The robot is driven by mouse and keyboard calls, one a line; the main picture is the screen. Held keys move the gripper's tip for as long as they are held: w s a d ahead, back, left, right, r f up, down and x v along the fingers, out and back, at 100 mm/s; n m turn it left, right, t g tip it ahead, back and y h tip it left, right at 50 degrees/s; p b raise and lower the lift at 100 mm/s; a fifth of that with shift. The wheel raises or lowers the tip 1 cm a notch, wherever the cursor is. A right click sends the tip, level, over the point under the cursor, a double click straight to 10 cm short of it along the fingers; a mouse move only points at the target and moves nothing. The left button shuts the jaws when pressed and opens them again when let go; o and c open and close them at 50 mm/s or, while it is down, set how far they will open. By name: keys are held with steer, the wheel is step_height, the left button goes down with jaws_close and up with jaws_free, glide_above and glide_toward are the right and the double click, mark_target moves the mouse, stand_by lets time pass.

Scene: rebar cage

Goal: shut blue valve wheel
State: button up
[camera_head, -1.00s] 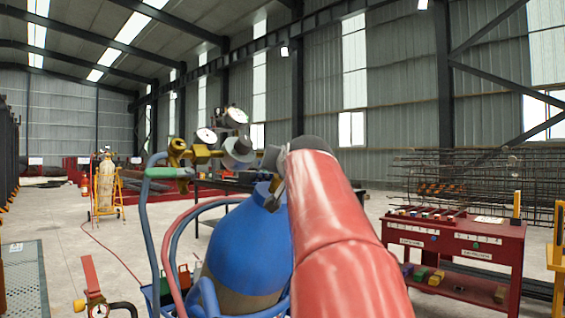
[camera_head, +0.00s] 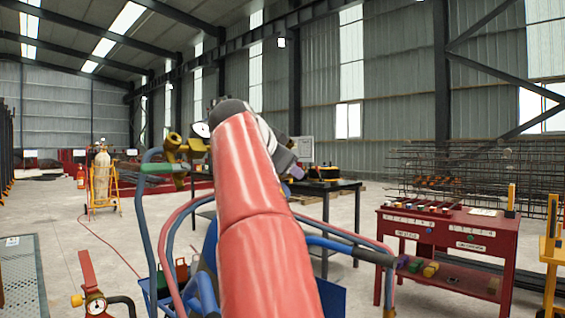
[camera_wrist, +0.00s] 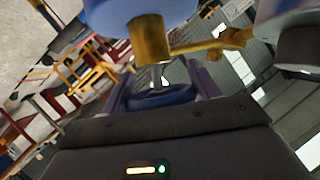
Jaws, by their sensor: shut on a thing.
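The blue valve wheel (camera_wrist: 160,99) sits between the two purple-grey fingers of my gripper (camera_wrist: 158,90) in the wrist view. My gripper is shut on it. A stem runs from the wheel to a brass valve (camera_wrist: 150,42) on a blue cylinder (camera_wrist: 120,12). In the head view my red arm covers most of the cylinder and the wheel; only a strip of blue cylinder (camera_head: 211,245) shows left of the arm.
A brass fitting (camera_head: 174,145) and hoses stand left of my arm, with a blue trolley handle (camera_head: 350,249) at right. A black table (camera_head: 330,187) stands behind, a red workbench (camera_head: 455,222) at right.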

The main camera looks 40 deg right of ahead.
steer(key=shift+m+g, duration=0.5)
steer(key=shift+f+g, duration=0.1)
steer(key=shift+g, duration=0.2)
steer(key=o, duration=1)
steer(key=shift+c, duration=0.2)
steer(key=v, duration=0.8)
steer(key=shift+d, duration=0.1)
